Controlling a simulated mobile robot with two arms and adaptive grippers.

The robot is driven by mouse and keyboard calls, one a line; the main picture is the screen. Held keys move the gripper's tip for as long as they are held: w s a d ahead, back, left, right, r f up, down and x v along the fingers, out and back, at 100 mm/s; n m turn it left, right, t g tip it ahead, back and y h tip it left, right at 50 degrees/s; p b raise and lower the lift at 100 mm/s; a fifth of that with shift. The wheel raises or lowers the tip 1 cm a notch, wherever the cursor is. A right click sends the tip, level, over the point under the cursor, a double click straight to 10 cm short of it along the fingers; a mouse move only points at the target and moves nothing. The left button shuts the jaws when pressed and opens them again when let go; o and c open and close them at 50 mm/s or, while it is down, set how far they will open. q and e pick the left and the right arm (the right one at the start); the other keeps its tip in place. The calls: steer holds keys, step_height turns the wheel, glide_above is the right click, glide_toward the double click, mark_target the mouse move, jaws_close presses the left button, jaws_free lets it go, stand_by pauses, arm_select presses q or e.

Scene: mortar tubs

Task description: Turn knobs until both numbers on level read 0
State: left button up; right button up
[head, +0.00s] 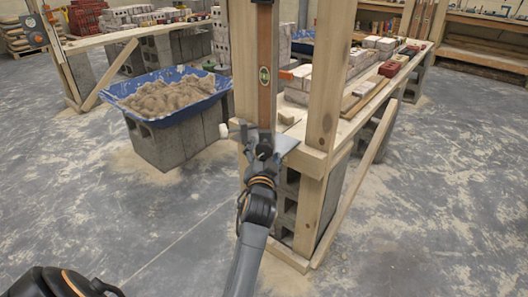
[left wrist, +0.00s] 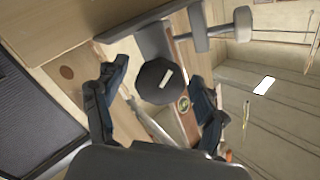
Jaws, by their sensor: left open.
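The level (head: 265,50) is a long brown upright bar with a dark frame and a round green vial, set against wooden posts. No number on it is readable. The level's round vial also shows in the left wrist view (left wrist: 184,104). My left gripper (head: 263,150) is at the level's lower end, beside the bracket. In the left wrist view its fingers are apart on either side of a dark faceted knob (left wrist: 158,80); contact is not clear. A second, pale knob (head: 224,131) sticks out to the left; it also shows in the wrist view (left wrist: 243,24). My right gripper is out of view.
Wooden posts (head: 325,80) stand right beside the level. A bench (head: 345,128) on grey blocks carries bricks to the right. A blue tub (head: 130,90) of sand sits on blocks to the left. A diagonal brace (head: 355,190) reaches the floor. Open floor lies around.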

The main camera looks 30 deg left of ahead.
mark_target(264, 143)
arm_select(q)
steer(key=shift+r, duration=0.1)
step_height(264, 143, up, 10)
steer(key=shift+f, duration=0.1)
stand_by(0.5)
